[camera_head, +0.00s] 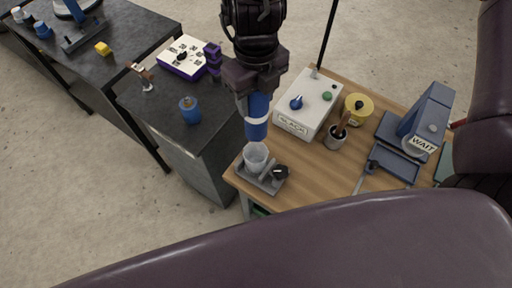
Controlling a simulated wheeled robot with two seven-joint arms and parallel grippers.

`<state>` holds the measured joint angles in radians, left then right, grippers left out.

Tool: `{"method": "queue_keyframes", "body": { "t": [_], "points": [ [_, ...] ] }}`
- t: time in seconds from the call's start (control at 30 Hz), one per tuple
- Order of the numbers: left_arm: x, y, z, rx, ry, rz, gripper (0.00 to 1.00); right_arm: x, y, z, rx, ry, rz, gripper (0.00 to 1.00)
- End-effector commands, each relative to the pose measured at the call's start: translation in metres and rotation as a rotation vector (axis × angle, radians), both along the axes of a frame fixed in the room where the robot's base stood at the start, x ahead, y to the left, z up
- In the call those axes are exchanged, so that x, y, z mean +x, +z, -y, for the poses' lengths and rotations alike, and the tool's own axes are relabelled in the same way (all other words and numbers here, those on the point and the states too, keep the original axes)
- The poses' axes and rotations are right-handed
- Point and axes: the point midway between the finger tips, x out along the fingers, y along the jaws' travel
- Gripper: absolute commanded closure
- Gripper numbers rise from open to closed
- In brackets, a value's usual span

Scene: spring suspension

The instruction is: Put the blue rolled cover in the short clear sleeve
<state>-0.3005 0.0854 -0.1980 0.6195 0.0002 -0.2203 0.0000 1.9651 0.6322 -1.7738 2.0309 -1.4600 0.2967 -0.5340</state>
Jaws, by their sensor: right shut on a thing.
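The blue rolled cover (257,131) is an upright blue roll with a pale band around its middle. My right gripper (258,96) is shut on its upper part, pointing down from the top of the picture. The short clear sleeve (256,157) is a translucent cup shape standing in a grey holder (262,182) at the wooden table's left corner. The roll's lower end is right above the sleeve's mouth in the picture; I cannot tell whether it touches or has entered. My left gripper is not in view.
On the wooden table (309,164) are a white control box (309,104), a yellow spool (358,108), a cup with a tool (336,137) and a blue stand marked WAIT (420,125). A dark bench (212,138) at left holds a blue bottle (189,111).

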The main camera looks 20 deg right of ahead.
Motion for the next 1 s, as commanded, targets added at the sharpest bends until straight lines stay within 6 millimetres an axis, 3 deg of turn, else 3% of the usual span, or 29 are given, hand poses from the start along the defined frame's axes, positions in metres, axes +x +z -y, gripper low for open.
{"method": "queue_keyframes", "body": {
  "t": [0.6,1.0],
  "points": [
    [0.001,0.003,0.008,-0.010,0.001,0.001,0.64,-0.002,-0.137,0.000,0.000,0.001,-0.008,0.79],
    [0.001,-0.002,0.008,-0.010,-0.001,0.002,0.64,-0.001,-0.180,0.000,0.001,0.001,-0.005,0.79]
  ]
}}
